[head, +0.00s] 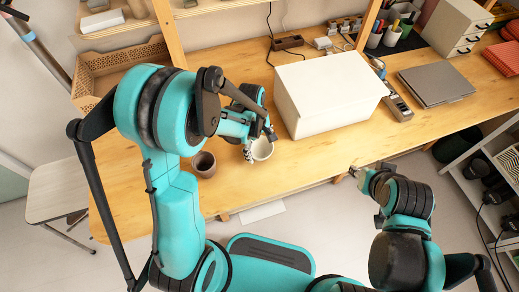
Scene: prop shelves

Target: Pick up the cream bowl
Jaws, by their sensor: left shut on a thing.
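The cream bowl (263,150) is on or just above the wooden desk, left of the large white box; I cannot tell whether it touches the desk. My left gripper (254,145) reaches over it from the upper left and is shut on its rim. The gripper and arm hide part of the bowl's left and far sides. My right gripper (355,171) is at the desk's front edge, away from the bowl. It is small in view and its fingers are unclear.
A brown cup (204,164) stands close left of the bowl. The white box (330,92) stands to its right. A grey laptop (436,84), a power strip (398,106) and a drawer unit (457,27) are farther right. A wicker basket (120,65) is at the back left. The front right desk strip is clear.

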